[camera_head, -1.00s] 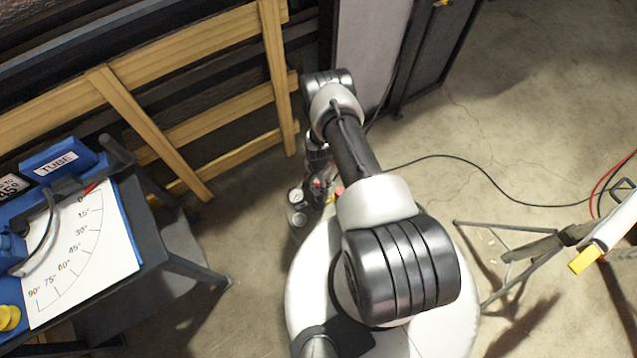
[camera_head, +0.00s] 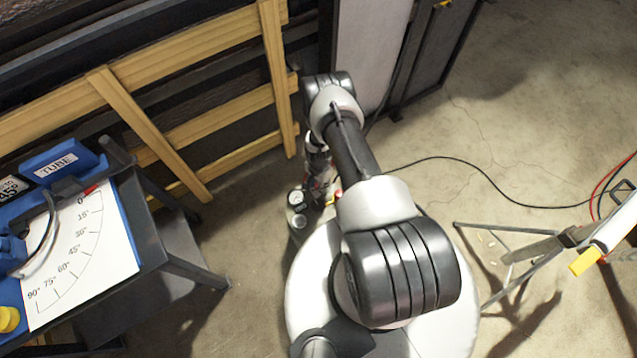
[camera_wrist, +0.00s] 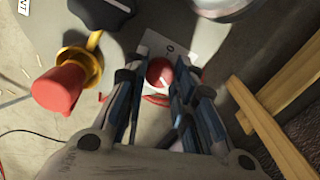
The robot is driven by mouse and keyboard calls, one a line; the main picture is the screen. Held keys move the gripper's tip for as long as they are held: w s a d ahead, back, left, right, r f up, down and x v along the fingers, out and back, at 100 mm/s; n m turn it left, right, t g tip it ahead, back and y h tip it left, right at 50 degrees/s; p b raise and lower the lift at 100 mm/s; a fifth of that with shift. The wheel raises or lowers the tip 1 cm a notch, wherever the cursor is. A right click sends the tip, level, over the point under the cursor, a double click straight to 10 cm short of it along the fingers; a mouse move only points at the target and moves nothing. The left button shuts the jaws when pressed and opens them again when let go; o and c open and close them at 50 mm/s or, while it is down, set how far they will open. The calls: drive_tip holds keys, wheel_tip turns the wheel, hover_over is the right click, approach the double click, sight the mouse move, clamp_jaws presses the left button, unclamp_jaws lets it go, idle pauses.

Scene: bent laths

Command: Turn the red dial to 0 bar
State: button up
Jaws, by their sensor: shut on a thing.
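The red dial (camera_wrist: 160,73) shows in the wrist view as a round red knob between the two fingertips of my gripper (camera_wrist: 157,82). My gripper is shut on it, with one finger on each side. A pale scale plate (camera_wrist: 170,47) with a small 0 lies just beyond the dial. The dial's pointer and its exact reading cannot be made out. In the head view my arm hides most of the gripper and the dial, beside two small round gauges (camera_head: 297,197).
A larger red knob on a yellow collar (camera_wrist: 62,88) stands left of my gripper in the wrist view. A wooden frame (camera_wrist: 270,125) is close on the right. A bench with an angle chart (camera_head: 85,250) stands at left in the head view. A black cable (camera_head: 470,165) crosses the floor.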

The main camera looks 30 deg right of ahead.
drive_tip(key=shift+n, duration=0.4)
drive_tip(key=n, duration=0.5)
drive_tip(key=shift+n, duration=0.3)
drive_tip(key=n, duration=0.3)
drive_tip(key=shift+n, duration=0.3)
drive_tip(key=n, duration=0.3)
drive_tip(key=shift+n, duration=0.3)
drive_tip(key=n, duration=1)
drive_tip(key=shift+n, duration=0.3)
